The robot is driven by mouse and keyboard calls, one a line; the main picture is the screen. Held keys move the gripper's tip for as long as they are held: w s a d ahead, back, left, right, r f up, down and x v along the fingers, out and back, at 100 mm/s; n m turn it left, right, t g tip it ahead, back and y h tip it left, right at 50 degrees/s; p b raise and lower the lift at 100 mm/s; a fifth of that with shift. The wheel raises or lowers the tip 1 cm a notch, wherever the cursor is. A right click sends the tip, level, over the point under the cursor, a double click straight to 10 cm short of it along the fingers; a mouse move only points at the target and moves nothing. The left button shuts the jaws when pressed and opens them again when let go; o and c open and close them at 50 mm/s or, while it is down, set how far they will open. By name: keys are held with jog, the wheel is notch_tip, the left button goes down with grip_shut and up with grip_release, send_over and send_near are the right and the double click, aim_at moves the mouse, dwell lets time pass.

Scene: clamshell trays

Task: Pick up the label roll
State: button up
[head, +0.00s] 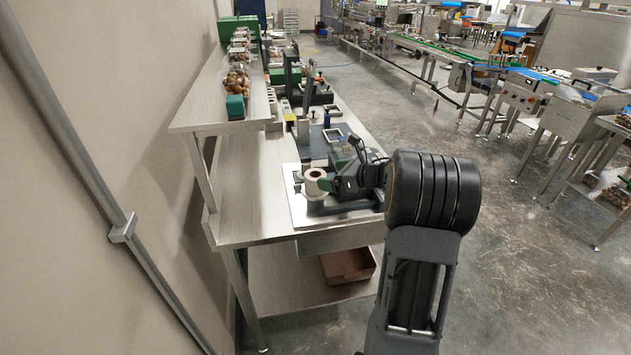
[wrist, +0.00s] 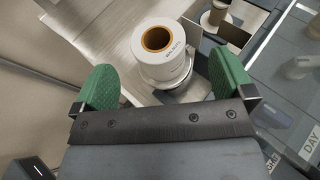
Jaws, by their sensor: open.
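The label roll (wrist: 161,52) is white with an orange-brown core and printing on its side. In the wrist view it stands upright, just beyond and between the fingertips. My gripper (wrist: 162,88) is open, with a green pad on each side, and nothing is between the pads. In the head view the label roll (head: 316,174) is on the near end of the steel bench, close to my gripper (head: 326,184). A grey round base shows under the roll. The roll's lower part is partly hidden in the head view by my gripper.
A raised steel shelf (head: 205,98) with a green box (head: 235,107) and filled trays runs along the wall side. Bench equipment (head: 325,140) stands behind the roll. In the wrist view, a second small roll (wrist: 217,14) is at the top right. A brown bin (head: 348,265) sits below the bench.

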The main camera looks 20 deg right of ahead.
aim_at(318, 171)
jog(key=shift+p+x, duration=0.9)
jog(key=shift+x, duration=1.95)
jog(key=shift+a, duration=0.1)
jog(key=shift+c, duration=0.4)
jog(key=c, duration=1)
jog(key=shift+r, duration=0.15)
jog(key=shift+r, duration=0.55)
jog(key=w+d+r, duration=0.2)
jog(key=d+r, duration=0.1)
jog(key=r, duration=0.1)
jog(key=w+d+r, duration=0.3)
jog(key=d, duration=0.1)
jog(key=w+d+r, duration=0.3)
jog(key=d+r, duration=0.1)
jog(key=shift+d+r, duration=0.2)
jog(key=shift+r, duration=0.15)
